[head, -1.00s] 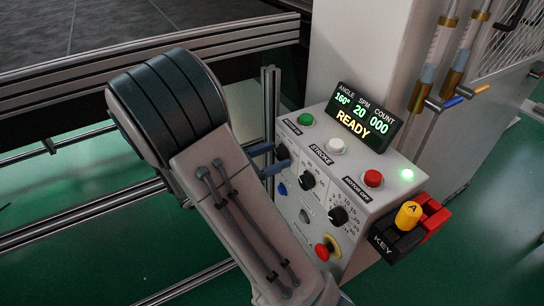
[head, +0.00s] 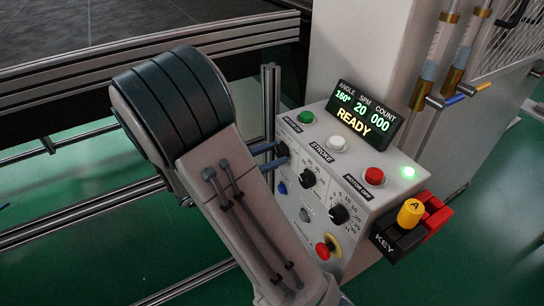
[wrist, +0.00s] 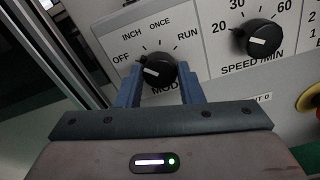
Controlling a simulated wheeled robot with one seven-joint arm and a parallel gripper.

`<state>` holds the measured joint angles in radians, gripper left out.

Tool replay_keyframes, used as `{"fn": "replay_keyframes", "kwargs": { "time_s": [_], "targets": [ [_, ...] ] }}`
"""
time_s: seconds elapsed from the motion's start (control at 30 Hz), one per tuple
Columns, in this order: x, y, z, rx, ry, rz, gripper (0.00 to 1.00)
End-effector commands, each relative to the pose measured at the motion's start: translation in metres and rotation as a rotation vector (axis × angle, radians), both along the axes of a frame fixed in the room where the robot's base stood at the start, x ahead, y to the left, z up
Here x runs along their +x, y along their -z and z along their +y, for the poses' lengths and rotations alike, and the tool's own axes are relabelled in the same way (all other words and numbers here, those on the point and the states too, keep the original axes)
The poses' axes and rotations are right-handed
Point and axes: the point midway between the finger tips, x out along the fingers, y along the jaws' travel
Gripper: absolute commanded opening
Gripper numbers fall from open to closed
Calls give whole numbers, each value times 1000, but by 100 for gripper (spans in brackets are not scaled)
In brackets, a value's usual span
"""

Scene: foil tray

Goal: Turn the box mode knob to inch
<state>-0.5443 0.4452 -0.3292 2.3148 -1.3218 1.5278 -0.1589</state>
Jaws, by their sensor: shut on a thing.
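The black mode knob (wrist: 159,70) is on the sloped front of the grey control box (head: 345,185). In the wrist view, OFF, INCH, ONCE and RUN are printed around it from left to right. My gripper (wrist: 161,82) has its two blue fingers on either side of the knob and is shut on it. The knob's nub points up and left, towards the OFF and INCH side; I cannot tell exactly which mark it meets. In the head view, the blue fingers (head: 268,155) reach the box's left edge, and my arm partly hides the knob.
A speed knob (wrist: 260,38) sits right of the mode knob. The box also carries a display (head: 364,116) reading READY, a red button (head: 374,176), a red stop button (head: 324,251) and a yellow key switch (head: 409,212). Metal rails run at left.

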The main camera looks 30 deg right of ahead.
Motion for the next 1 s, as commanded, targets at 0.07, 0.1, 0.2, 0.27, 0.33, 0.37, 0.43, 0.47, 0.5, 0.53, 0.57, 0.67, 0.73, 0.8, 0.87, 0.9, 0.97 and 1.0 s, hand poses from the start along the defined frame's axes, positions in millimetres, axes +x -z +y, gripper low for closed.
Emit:
{"fn": "replay_keyframes", "kwargs": {
  "time_s": [0.07, 0.1, 0.2, 0.27, 0.33, 0.37, 0.43, 0.47, 0.5, 0.53, 0.57, 0.67, 0.73, 0.8, 0.87, 0.9, 0.97, 1.0],
  "targets": [
    [0, 3, 0, 4, -1, -63, 11],
    [0, 3, 0, 5, -1, -95, 11],
    [0, 3, 0, 8, -1, -173, 11],
    [0, 3, 0, 9, -1, -215, 11],
    [0, 3, 0, 11, -1, -262, 11],
    [0, 3, 0, 11, -1, -280, 11],
    [0, 2, 0, 13, 0, -319, 11],
    [0, 2, 0, 14, 0, -334, 11],
    [0, 2, 0, 14, 0, -353, 11],
    [0, 2, 0, 15, 0, -364, 11],
    [0, 2, 0, 15, 0, -376, 11],
    [0, 2, 0, 16, -1, -405, 11],
    [0, 2, 0, 16, -1, -419, 11],
    [0, 1, 0, 16, -1, -427, 11],
    [0, 1, 0, 17, -1, -431, 11],
    [0, 1, 0, 17, -1, -433, 11],
    [0, 1, 0, 17, -1, -434, 11],
    [0, 1, 0, 17, -1, -434, 11]
  ]
}}
